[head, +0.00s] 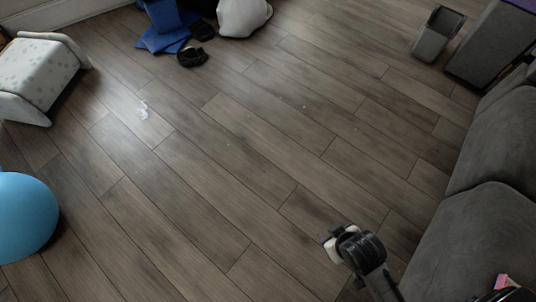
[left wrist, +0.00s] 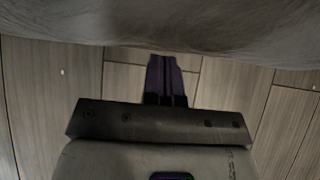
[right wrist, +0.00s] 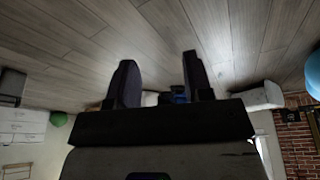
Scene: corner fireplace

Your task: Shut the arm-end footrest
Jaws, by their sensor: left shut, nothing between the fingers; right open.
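The grey upholstered sofa runs down the right side of the head view. Its nearer grey section (head: 465,245) and a farther section (head: 500,140) meet at a seam; I cannot tell which is the arm-end footrest or how far it is out. A dark grey block like the sofa arm (head: 492,45) stands at the far end. In the left wrist view my left gripper (left wrist: 165,62) is shut and empty, its tips close to a grey fabric surface (left wrist: 160,25); contact is unclear. In the right wrist view my right gripper (right wrist: 159,68) is open and empty, over the floor.
Wood floor (head: 240,150) is mostly clear. A grey bin (head: 436,38) stands near the sofa's far end. A blue ball (head: 25,220) and a patterned white ottoman (head: 38,72) are at left. Black shoes (head: 193,56) and a white bag-like thing (head: 243,17) lie at the back.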

